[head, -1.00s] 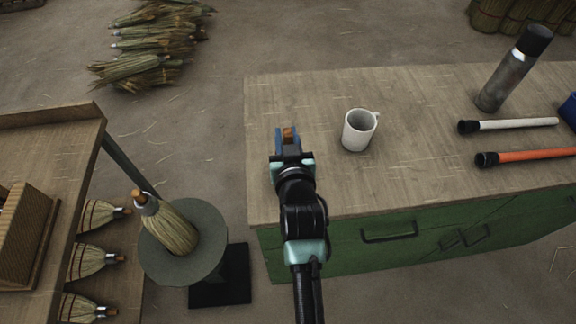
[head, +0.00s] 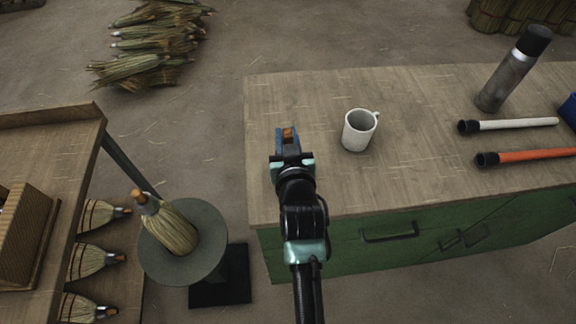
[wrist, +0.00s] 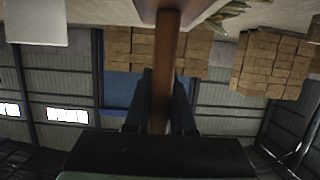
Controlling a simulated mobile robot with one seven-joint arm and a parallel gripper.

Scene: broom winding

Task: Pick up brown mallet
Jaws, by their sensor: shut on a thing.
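The brown mallet (wrist: 166,50) is between the two blue fingers of my gripper (wrist: 160,92) in the wrist view. Its handle runs up the middle of that view, and a wider brown part shows at the top edge. In the head view my gripper (head: 287,139) is over the left end of the workbench, shut on the mallet (head: 288,133), of which only a small brown piece shows. The rest is hidden by my gripper and arm. I cannot tell whether the mallet touches the bench.
A white mug (head: 359,130) stands to the right of my gripper on the bench (head: 420,100). A grey bottle (head: 514,72), a white-handled tool (head: 510,125) and an orange-handled tool (head: 530,157) are farther right. A broom (head: 168,225) rests on a round stand at left.

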